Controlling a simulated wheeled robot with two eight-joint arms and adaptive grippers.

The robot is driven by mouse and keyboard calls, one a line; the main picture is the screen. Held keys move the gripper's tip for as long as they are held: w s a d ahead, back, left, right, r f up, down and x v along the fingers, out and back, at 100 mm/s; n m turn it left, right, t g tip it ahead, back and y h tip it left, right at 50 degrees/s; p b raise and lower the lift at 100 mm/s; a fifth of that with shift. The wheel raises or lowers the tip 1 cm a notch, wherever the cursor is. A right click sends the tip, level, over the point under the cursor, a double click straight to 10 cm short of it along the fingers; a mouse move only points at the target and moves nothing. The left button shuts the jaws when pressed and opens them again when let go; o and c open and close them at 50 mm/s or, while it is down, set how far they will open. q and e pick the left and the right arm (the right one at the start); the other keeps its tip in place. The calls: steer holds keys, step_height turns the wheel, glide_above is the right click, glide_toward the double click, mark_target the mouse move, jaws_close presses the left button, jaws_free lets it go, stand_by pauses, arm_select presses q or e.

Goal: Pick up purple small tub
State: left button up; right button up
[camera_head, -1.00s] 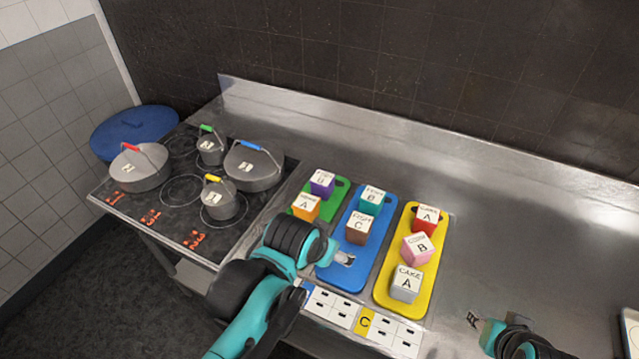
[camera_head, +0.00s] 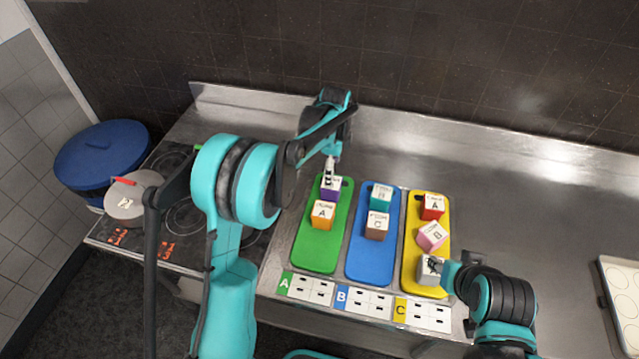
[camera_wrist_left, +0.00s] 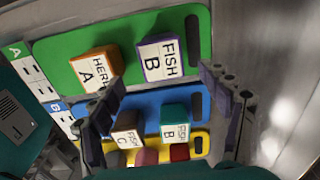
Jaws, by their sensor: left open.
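The purple small tub (camera_head: 331,194), with a white top, stands at the far end of the green board (camera_head: 316,250). In the left wrist view this tub (camera_wrist_left: 160,58) reads FISH B and lies ahead of the jaws, toward the picture's top. My left gripper (camera_head: 331,168) points down just above the tub and partly hides its top. In the left wrist view the left gripper (camera_wrist_left: 162,80) is open, its fingers wide apart with nothing held. My right gripper (camera_head: 438,266) is at the grey tub (camera_head: 428,276) on the yellow board; whether it grips it is unclear.
An orange tub (camera_head: 322,220) stands close in front of the purple one. Teal (camera_head: 381,203) and brown (camera_head: 376,232) tubs stand on the blue board (camera_head: 372,265); red (camera_head: 433,212) and pink (camera_head: 432,238) tubs on the yellow board (camera_head: 410,285). My left arm hides most of the stove.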

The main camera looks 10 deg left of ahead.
arm_select(q)
steer(key=shift+w+f, duration=0.1)
steer(key=shift+f, duration=0.25)
step_height(320, 180, down, 3)
steer(key=shift+r+b, duration=0.2)
steer(key=shift+b, duration=0.1)
step_height(320, 180, down, 5)
steer(key=shift+w+r+b, duration=0.1)
steer(key=shift+b, duration=0.35)
steer(key=c, duration=1.4)
